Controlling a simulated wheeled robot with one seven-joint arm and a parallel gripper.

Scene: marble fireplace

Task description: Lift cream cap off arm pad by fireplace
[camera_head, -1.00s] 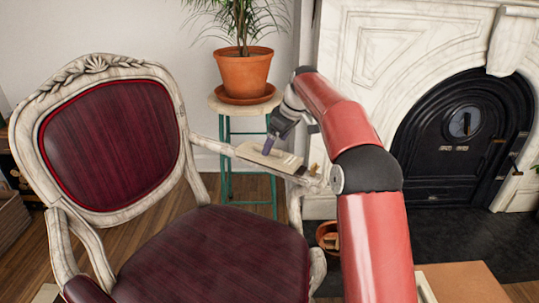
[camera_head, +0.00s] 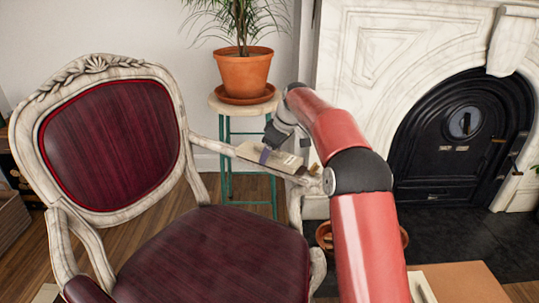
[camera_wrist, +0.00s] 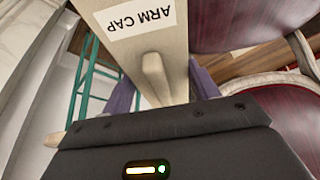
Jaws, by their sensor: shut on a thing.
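The cream cap (camera_head: 284,160) is a long block lying along the chair's far armrest, on the fireplace side. In the wrist view the cap (camera_wrist: 143,52) carries a white label reading "ARM CAP" and a raised rib. My gripper (camera_head: 266,153) is above the cap, with its purple fingers down on either side of it. The wrist view shows the gripper (camera_wrist: 163,88) shut across the cap's width. The arm pad beneath is hidden by the cap. I cannot tell any gap between them.
The chair (camera_head: 110,140) has a dark red back and seat. A potted plant (camera_head: 244,72) stands on a green-legged stool (camera_head: 228,103) just behind the armrest. The marble fireplace (camera_head: 395,45) is at right. A terracotta dish (camera_head: 323,236) sits on the floor.

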